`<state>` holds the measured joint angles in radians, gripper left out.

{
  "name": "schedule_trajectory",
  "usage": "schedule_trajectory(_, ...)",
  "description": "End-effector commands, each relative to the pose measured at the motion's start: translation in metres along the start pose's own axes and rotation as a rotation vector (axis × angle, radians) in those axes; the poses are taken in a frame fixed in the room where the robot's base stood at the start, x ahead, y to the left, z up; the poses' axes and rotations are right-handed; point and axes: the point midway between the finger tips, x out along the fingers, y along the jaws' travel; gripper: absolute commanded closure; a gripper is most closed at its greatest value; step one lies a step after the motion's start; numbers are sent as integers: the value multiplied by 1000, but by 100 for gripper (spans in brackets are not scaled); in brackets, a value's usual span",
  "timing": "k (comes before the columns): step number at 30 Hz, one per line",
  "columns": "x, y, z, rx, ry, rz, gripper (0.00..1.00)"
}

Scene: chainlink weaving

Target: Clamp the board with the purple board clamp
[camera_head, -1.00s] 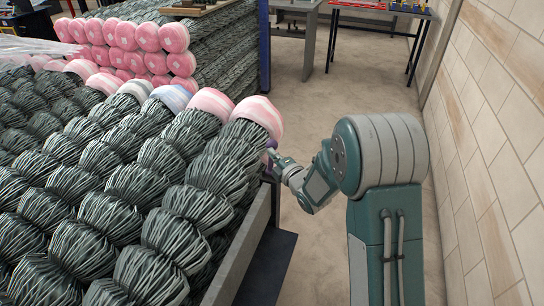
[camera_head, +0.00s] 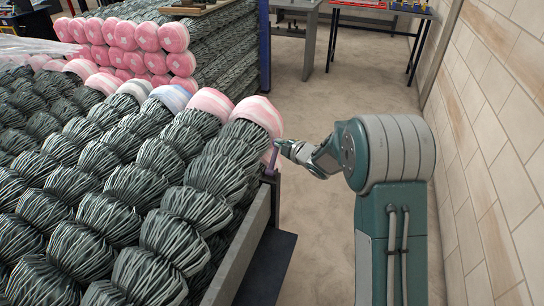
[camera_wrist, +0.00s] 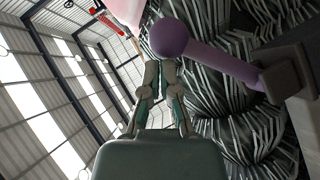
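The purple board clamp (camera_wrist: 215,62) shows in the wrist view as a lever with a round knob at one end and a dark block (camera_wrist: 285,82) at the other. In the head view the clamp (camera_head: 272,160) rises at the far end of a grey side board (camera_head: 250,228) along the mesh rolls. My gripper (camera_wrist: 160,65) has its two fingers close together with nothing visible between them. Its tips are right by the knob; I cannot tell if they touch it. In the head view my gripper (camera_head: 279,144) is beside the clamp's top.
Dark mesh rolls (camera_head: 175,210), some with pink or white wrapped ends (camera_head: 257,114), fill the left side. More rolls are stacked behind. A tiled wall (camera_head: 500,150) runs along the right. Tables (camera_head: 380,15) stand at the back. The floor between is clear.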

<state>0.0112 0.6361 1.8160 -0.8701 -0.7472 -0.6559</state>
Motion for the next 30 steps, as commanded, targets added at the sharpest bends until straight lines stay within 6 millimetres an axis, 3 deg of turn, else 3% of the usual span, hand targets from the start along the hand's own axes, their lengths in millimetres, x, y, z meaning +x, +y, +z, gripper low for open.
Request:
schedule_trajectory(12, 14, -4, 18, -1, 1, 1, 100)
schedule_trajectory(30, 17, -5, 22, 0, -2, 1, 100)
